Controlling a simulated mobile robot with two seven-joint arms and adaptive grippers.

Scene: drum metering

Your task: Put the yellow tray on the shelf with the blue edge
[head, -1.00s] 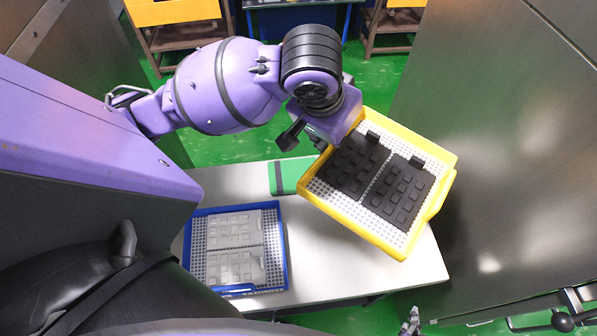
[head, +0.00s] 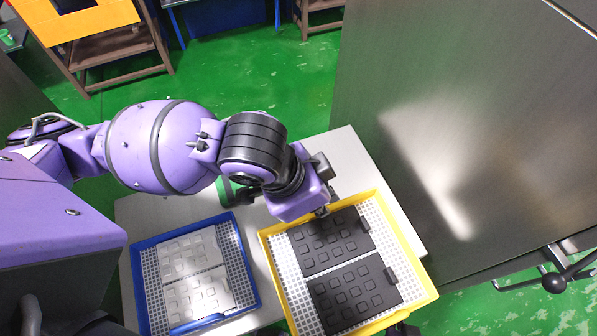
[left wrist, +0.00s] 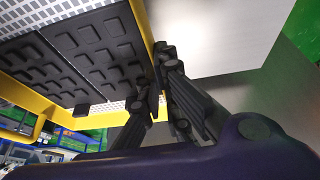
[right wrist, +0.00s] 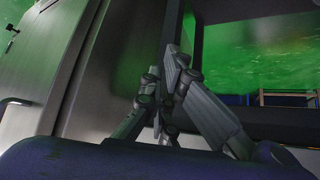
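The yellow tray (head: 284,262) has a white grid floor with two black keypad-like pads in it. In the head view it appears held above the right part of the table. My left gripper (head: 322,212) is at the tray's far side. I cannot make out a shelf with a blue edge for certain.
A blue tray (head: 253,292) with light grey pads lies on the pale table (head: 345,150), left of the yellow tray. A large metal cabinet (head: 430,120) stands close on the right. A rack with an orange panel (head: 95,20) stands at the back left. Green floor between is clear.

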